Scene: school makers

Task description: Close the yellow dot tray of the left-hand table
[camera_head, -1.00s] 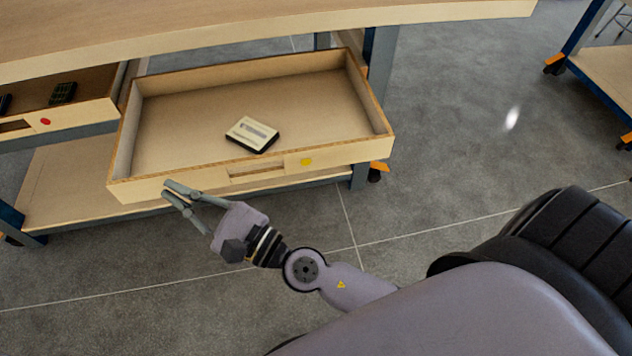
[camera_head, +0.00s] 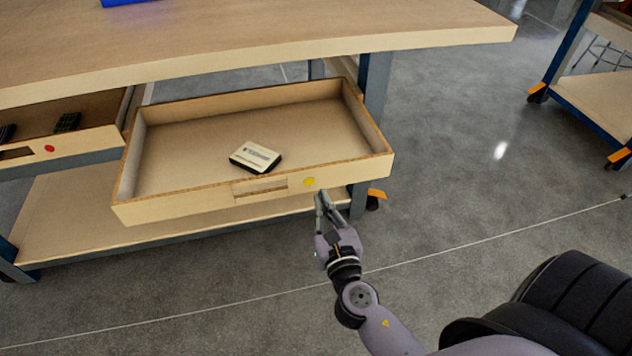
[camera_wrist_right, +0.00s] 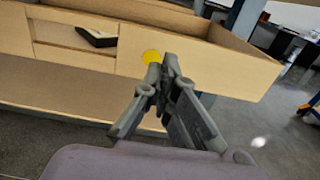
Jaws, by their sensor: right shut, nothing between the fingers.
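The yellow dot tray (camera_head: 205,203) is a wooden drawer pulled well out from under the table (camera_head: 250,57). The yellow dot (camera_head: 309,182) is on its front panel, right of the cut-out handle slot (camera_head: 260,187). A cream and black box-like item (camera_head: 255,157) lies inside. My right gripper (camera_head: 321,197) is shut and empty, just in front of and below the dot in the head view. In the right wrist view the fingertips (camera_wrist_right: 168,62) appear beside the dot (camera_wrist_right: 152,57); contact with the panel cannot be told. My left gripper is not in view.
A red dot tray (camera_head: 90,143) with dark items stands partly open at the left. A lower shelf (camera_head: 75,215) runs beneath. A blue object (camera_head: 120,2) is on the tabletop. Another table (camera_head: 595,90) stands at the right. The floor (camera_head: 450,180) between is clear.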

